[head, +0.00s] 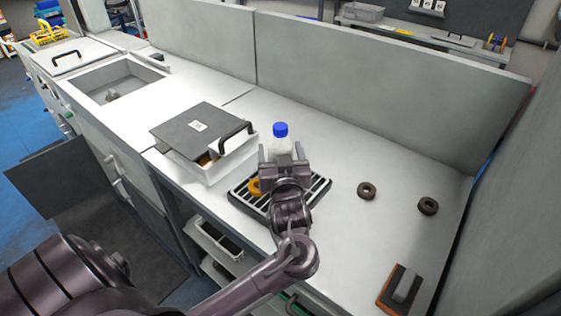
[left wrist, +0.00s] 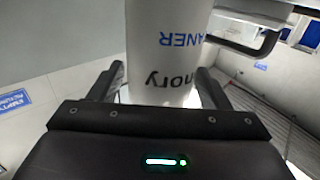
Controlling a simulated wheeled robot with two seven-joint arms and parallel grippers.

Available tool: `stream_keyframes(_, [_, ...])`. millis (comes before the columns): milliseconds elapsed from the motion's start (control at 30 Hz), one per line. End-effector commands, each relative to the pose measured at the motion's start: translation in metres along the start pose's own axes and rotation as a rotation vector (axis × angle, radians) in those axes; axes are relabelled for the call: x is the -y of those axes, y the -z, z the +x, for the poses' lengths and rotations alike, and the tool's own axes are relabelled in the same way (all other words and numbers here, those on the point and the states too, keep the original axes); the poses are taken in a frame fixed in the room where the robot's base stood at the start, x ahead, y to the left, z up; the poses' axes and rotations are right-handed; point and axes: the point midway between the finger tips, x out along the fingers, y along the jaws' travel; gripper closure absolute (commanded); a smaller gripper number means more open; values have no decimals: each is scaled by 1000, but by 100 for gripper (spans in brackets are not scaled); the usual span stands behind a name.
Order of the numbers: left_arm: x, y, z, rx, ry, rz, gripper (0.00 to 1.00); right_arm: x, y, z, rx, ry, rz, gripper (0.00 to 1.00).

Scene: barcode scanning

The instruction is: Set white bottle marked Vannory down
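The white bottle (head: 281,147) with a blue cap stands upright in the head view, near the back of the black slatted rack. Its lower part is hidden behind my left gripper (head: 284,157). In the left wrist view the bottle (left wrist: 165,60) fills the middle, with upside-down lettering ending in "nory" and "ANER". The fingers of my left gripper (left wrist: 160,80) lie along both sides of the bottle and appear closed on it. Whether the bottle's base touches a surface is hidden. My right gripper is in neither view.
The black slatted rack (head: 321,190) holds an orange ring (head: 255,186), partly behind my arm. A white box (head: 216,173) with a dark lid (head: 200,128) stands left. Two dark rings (head: 366,190) (head: 428,206) and an orange-and-black block (head: 402,288) lie right. Counter between them is clear.

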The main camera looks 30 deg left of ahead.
Motion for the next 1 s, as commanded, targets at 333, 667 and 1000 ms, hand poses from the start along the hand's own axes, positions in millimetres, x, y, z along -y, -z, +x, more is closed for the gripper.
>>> stream_keyframes(333, [0, 0, 0, -1, 0, -1, 72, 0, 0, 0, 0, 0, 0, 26])
stream_keyframes(667, [0, 6, 0, -2, 0, -3, 72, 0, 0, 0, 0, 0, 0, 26])
stream_keyframes(1000, [0, 65, 0, -5, -1, -11, 72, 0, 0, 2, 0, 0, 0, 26])
